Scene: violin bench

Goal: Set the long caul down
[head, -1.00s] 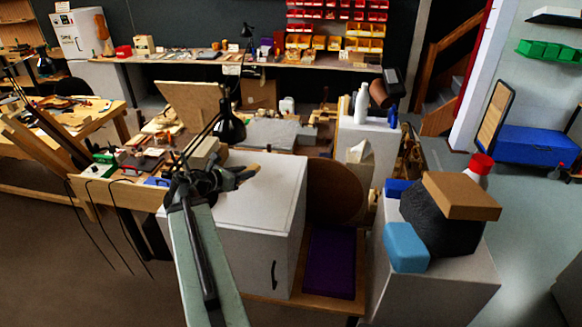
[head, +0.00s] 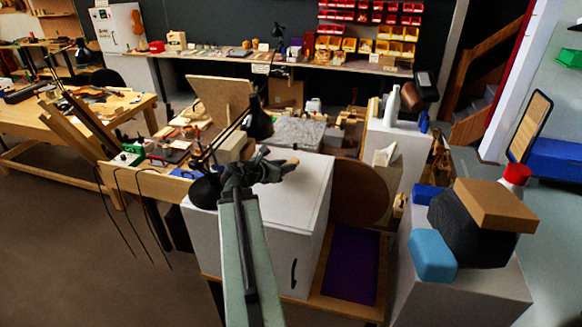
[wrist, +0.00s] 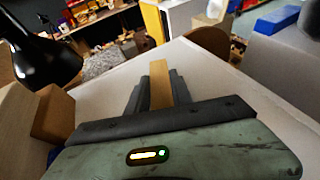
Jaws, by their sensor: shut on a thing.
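My gripper (head: 276,170) is over the white top of a cabinet (head: 305,190) in the head view. It is shut on the long caul, a narrow pale wooden strip (wrist: 160,88) that stands out between the two dark fingers in the wrist view. Only a small light tip of the caul (head: 291,161) shows in the head view; my gripper hides the rest. The cabinet's white top (wrist: 215,85) lies beneath the fingers in the wrist view. I cannot tell whether the caul touches it.
A black desk lamp (head: 258,122) stands close behind and left of my gripper; it looms at the upper left of the wrist view (wrist: 45,60). A round brown board (head: 360,192) is right of the cabinet. Boxes (head: 495,205) stand further right.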

